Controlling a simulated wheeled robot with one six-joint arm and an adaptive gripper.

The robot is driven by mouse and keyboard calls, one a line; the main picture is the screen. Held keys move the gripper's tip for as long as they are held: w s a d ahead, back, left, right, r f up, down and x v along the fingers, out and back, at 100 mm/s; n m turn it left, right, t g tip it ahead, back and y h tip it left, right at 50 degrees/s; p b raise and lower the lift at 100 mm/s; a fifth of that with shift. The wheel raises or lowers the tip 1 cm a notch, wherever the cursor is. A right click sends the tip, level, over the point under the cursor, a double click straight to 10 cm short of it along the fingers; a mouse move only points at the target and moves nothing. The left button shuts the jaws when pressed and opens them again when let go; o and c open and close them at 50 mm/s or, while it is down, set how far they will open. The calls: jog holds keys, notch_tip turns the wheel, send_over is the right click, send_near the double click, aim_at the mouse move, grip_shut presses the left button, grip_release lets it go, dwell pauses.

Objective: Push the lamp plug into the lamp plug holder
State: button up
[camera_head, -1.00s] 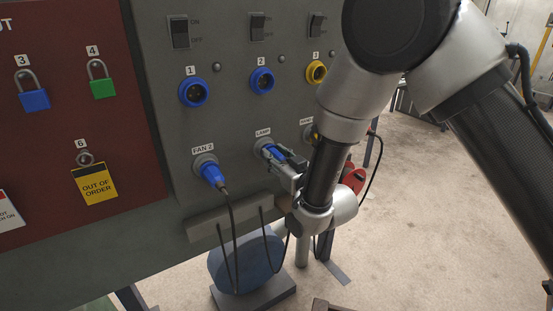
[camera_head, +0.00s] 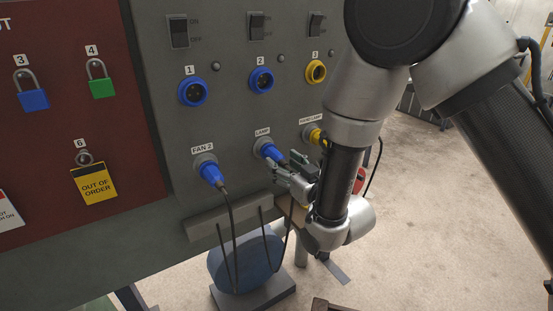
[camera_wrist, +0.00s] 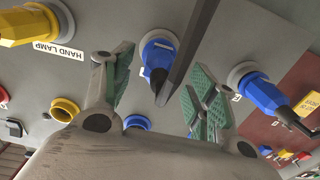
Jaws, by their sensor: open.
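The blue lamp plug (camera_head: 270,151) sits at the grey lamp plug holder (camera_head: 261,145) under the LAMP label on the panel. In the wrist view the plug (camera_wrist: 158,56) meets its round holder (camera_wrist: 157,38), with its dark cable coming toward the camera. My gripper (camera_head: 279,168) is just in front of and below the plug's cable end, apart from it. In the wrist view my gripper (camera_wrist: 160,85) is open, its green-padded fingers on either side of the cable. How deep the plug sits is hard to tell.
The FAN 2 plug (camera_head: 212,174) is left of the lamp plug, its cable hanging down. The yellow hand lamp plug (camera_head: 318,137) is to the right, partly behind my arm. Blue sockets (camera_head: 262,80) and switches are above. A ledge (camera_head: 232,217) with hanging cables is below.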

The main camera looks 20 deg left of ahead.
jog(key=v, duration=0.7)
